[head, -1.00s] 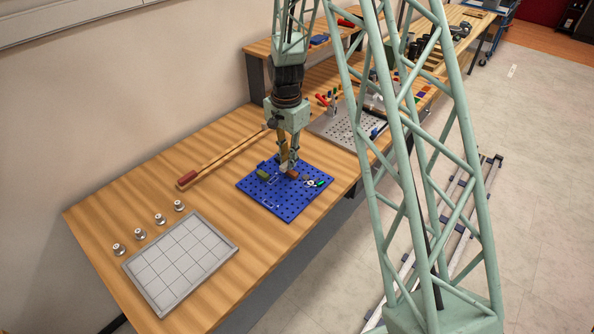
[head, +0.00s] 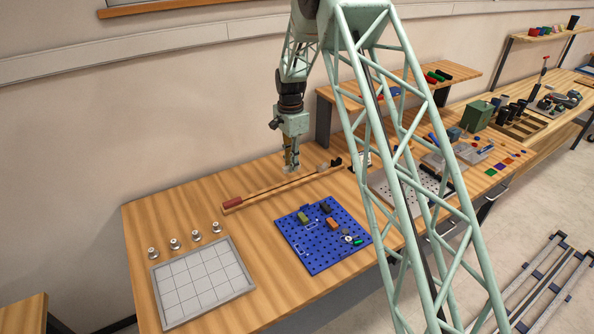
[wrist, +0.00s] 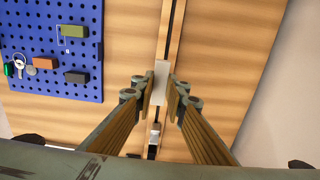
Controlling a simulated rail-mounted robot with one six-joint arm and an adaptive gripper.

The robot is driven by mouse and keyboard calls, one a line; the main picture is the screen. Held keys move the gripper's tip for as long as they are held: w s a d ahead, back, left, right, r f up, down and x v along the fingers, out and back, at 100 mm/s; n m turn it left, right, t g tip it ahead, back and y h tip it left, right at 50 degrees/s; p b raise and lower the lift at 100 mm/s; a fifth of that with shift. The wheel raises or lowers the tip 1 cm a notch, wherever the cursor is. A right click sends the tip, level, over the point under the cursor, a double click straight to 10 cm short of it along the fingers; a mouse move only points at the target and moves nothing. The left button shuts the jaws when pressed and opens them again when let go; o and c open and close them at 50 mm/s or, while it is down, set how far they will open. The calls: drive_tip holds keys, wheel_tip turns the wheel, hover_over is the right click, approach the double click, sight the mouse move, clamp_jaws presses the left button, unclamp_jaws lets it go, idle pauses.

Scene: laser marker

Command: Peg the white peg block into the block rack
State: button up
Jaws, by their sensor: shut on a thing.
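My gripper (wrist: 161,97) is shut on the white peg block (wrist: 161,80), which stands out between the fingertips in the wrist view. In the head view my gripper (head: 291,168) hangs near the back of the bench, behind the blue pegboard block rack (head: 309,262), apart from it. The block rack also shows at the left of the wrist view (wrist: 57,85). It carries an olive block (head: 304,217), an orange block (head: 332,223) and a dark block (head: 326,208). White outlines mark parts of the board. The lower end of the white block is hard to make out.
A long wooden double strip with a red end (head: 232,203) lies along the back, below my gripper. A ring and small green piece (head: 358,242) sit on the board's right side. A grey gridded tray (head: 250,291) and several metal knobs (head: 196,236) are at left.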

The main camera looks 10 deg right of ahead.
drive_tip(key=shift+w+a, duration=0.3)
drive_tip(key=shift+w, duration=0.1)
drive_tip(key=shift+f, duration=0.1)
drive_tip(key=shift+f+b, duration=1.15)
drive_tip(key=shift+f, duration=1.7)
drive_tip(key=shift+f+b, duration=0.35)
drive_tip(key=shift+f, duration=0.35)
drive_tip(key=o, duration=0.8)
drive_tip(key=shift+r, duration=0.1)
drive_tip(key=shift+r, duration=5.95)
